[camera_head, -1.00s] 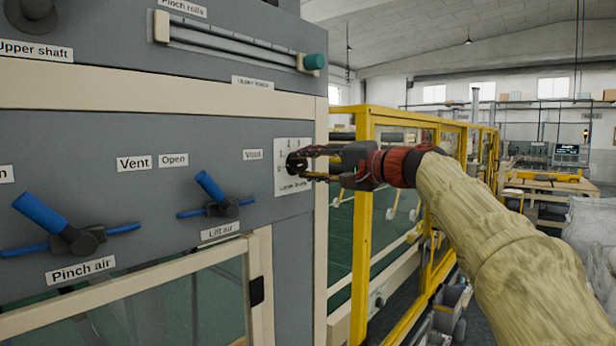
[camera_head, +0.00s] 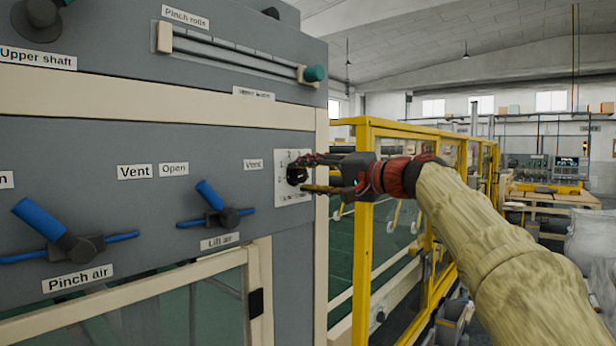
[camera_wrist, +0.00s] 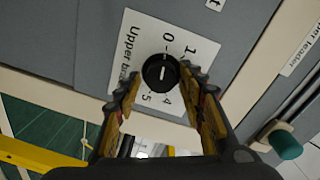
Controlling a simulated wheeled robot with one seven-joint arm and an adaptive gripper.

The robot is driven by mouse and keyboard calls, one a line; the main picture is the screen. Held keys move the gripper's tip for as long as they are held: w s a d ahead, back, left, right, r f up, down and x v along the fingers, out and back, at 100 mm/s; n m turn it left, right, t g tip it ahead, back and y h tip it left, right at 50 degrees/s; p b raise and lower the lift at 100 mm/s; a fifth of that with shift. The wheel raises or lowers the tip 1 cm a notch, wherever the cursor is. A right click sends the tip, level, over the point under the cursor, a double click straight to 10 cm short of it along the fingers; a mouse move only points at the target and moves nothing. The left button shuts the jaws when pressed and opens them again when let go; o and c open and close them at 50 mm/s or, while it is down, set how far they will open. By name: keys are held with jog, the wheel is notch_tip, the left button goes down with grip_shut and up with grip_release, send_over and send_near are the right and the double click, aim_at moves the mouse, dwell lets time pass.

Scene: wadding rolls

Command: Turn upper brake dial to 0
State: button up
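The upper brake dial (camera_head: 297,174) is a small black round knob on a white numbered plate (camera_head: 280,190) at the right end of the grey panel. In the wrist view the dial (camera_wrist: 160,73) carries a short white line lying across the picture. The plate shows 0 and 1 above the dial and 4 and 5 below it. I cannot tell which number the line marks. My gripper (camera_head: 308,173) is open at the dial. In the wrist view its fingertips (camera_wrist: 160,78) are apart, one on each side of the dial, with gaps visible; nothing is held.
Blue-handled Lift air (camera_head: 215,205) and Pinch air (camera_head: 70,240) valves sit left on the panel. A slider with a green knob (camera_head: 314,74) is above. A yellow guard frame (camera_head: 364,240) stands right behind my gripper.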

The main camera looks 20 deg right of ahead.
jog(key=shift+o, duration=0.6)
jog(key=v, duration=1.2)
